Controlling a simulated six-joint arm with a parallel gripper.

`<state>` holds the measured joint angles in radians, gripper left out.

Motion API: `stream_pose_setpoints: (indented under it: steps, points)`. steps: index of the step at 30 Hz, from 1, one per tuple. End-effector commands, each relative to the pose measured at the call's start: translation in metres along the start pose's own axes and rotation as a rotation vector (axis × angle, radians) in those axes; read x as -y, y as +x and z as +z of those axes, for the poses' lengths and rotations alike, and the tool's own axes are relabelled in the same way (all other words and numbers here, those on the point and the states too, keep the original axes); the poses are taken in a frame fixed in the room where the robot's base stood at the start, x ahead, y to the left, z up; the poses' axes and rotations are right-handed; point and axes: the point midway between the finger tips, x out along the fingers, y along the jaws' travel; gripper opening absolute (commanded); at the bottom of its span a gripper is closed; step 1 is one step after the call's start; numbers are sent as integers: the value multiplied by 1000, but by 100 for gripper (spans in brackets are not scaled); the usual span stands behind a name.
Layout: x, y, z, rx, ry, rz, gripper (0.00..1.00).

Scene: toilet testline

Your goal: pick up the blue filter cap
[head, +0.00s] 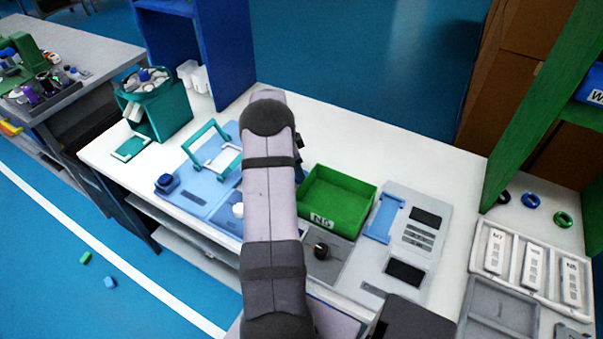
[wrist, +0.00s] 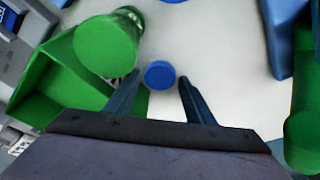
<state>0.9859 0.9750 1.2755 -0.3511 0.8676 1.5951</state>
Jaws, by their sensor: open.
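The blue filter cap appears as a small round blue disc (wrist: 160,74) on the white surface in the wrist view. My gripper (wrist: 159,83) is open, with one dark finger to each side of the disc. A gap of white shows between the disc and the right finger; the left finger is close to it. I cannot tell the height of the fingers above the surface. In the head view my arm hides the gripper and this spot on the bench.
A green cylinder (wrist: 105,45) stands just left of the left finger, beside the green bin (wrist: 55,85). Another green cylinder (wrist: 302,140) is at the right edge. In the head view the green NG bin (head: 345,195) sits right of my arm, and a blue fixture (head: 205,190) lies left.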

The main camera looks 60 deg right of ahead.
Motion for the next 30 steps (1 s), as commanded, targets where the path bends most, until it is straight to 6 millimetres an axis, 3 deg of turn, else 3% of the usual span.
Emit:
stream_pose_setpoints:
  steps: [10,14,15,30]
  points:
    - [0,7,0,0,1,-1,49]
    - [0,7,0,0,1,-1,20]
    - [0,7,0,0,1,-1,18]
    - [1,-3,-3,-1,1,-4,18]
